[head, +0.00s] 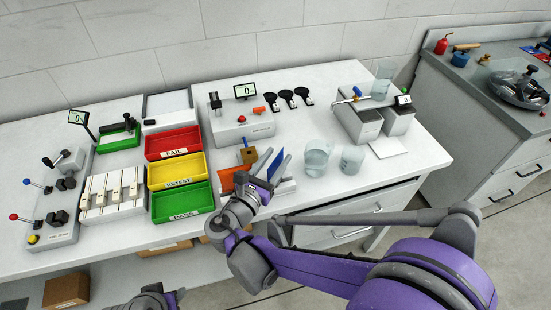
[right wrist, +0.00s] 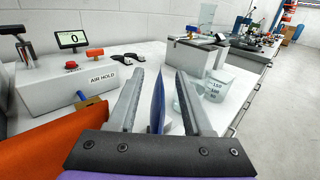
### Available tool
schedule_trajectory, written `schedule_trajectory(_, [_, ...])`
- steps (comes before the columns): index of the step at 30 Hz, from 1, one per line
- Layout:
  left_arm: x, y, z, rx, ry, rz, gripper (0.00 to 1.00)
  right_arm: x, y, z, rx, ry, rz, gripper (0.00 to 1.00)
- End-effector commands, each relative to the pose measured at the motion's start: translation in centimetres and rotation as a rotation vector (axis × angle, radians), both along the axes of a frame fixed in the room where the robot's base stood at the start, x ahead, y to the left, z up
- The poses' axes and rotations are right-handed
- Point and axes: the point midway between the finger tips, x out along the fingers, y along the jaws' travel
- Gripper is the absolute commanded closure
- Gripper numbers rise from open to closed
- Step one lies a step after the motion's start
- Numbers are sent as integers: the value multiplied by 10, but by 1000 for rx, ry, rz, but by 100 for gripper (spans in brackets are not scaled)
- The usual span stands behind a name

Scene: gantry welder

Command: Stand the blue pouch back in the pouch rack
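The blue pouch (head: 262,162) shows behind my right gripper (head: 260,186) at the front of the table. In the right wrist view the blue pouch (right wrist: 158,106) stands nearly edge-on between the two grey fingers of my right gripper (right wrist: 160,74). The fingers are open, with a gap on each side of it. The pale pouch rack (head: 285,187) is at the table's front edge, partly hidden by my gripper. An orange pouch (head: 228,182) is left of the blue one. Whether the blue pouch's lower edge is seated in the rack is hidden. My left gripper cannot be made out clearly.
Red (head: 172,142), yellow (head: 176,170) and green (head: 182,202) bins stand to the left. The AIR HOLD box (head: 242,130) is behind the pouches. Two clear beakers, one of them here (head: 317,157), stand close to the right. The table's right front is clear.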

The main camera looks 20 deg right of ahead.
Motion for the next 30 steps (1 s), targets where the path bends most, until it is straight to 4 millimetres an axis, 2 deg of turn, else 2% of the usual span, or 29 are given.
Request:
schedule_trajectory(8, [0, 0, 0, 0, 0, 0, 50, 0, 0, 1, 0, 0, 0, 48])
schedule_trajectory(14, [2, 0, 16, 0, -5, 0, 50, 0, 1, 18, 0, -1, 1, 48])
schedule_trajectory(16, [1, 0, 10, 0, -3, 0, 50, -12, 13, 12, 1, 0, 6, 48])
schedule_trajectory(24, [0, 0, 4, 0, -1, 0, 50, -58, 56, 11, 1, 0, 7, 48])
schedule_trajectory(30, [0, 0, 2, 0, -1, 0, 50, -80, 76, 12, 1, 0, 3, 48])
